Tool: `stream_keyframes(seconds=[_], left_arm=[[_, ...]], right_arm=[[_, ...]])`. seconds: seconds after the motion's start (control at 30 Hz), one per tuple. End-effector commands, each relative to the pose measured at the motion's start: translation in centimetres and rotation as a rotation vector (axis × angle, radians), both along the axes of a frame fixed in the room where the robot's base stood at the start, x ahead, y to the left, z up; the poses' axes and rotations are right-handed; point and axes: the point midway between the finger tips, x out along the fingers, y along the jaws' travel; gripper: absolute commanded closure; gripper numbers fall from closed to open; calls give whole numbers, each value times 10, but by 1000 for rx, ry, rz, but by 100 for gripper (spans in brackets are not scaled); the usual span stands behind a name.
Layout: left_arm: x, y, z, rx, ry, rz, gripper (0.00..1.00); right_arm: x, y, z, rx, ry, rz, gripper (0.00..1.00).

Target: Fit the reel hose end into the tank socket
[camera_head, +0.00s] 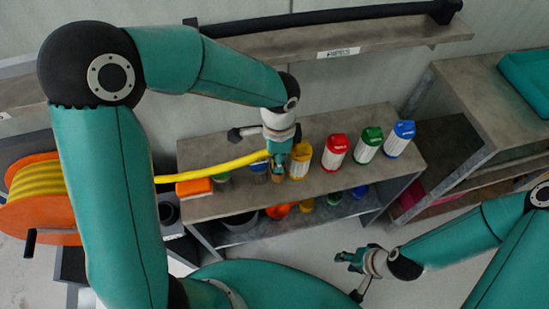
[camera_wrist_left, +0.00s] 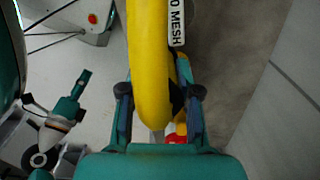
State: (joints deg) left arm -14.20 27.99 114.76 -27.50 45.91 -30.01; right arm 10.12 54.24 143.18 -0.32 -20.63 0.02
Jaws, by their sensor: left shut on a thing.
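The yellow hose (camera_head: 215,170) runs from the orange reel (camera_head: 42,222) at the left to my left gripper (camera_head: 280,160) above the bench. In the left wrist view, my left gripper (camera_wrist_left: 160,105) is shut on the yellow hose (camera_wrist_left: 148,60), which lies between its two fingers. The very tip of the hose is hidden by the gripper. I cannot make out the tank socket in either view. My right gripper (camera_head: 352,260) is low over the floor at the right, apart from the hose; whether its fingers are open is unclear.
The grey bench (camera_head: 235,200) carries yellow (camera_head: 300,160), red (camera_head: 336,152), green (camera_head: 369,145) and blue (camera_head: 399,139) capped filters close to my left gripper. An orange-and-white block (camera_head: 194,188) lies left. A shelf (camera_head: 350,38) with a black pipe is behind.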

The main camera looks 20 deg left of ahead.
Motion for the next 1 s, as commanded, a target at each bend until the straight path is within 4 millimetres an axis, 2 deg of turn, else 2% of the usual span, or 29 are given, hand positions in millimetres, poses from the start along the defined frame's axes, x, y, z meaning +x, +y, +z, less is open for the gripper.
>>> stream_keyframes(seconds=[0.1,0.23,0.57,0.6,0.73,1.0], left_arm=[[0,0,-20,1,3,-1,100],[6,4,-25,0,0,1,100],[7,4,-28,0,-1,0,100],[7,4,-29,0,0,0,66],[7,4,-28,0,0,0,45],[7,4,-28,0,0,0,43]], right_arm=[[0,0,-3,0,0,0,60],[0,0,-1,0,0,0,60],[0,0,-4,0,0,0,60],[0,0,-4,0,0,0,60],[0,0,-3,0,0,0,60],[0,0,-3,0,0,0,60]])
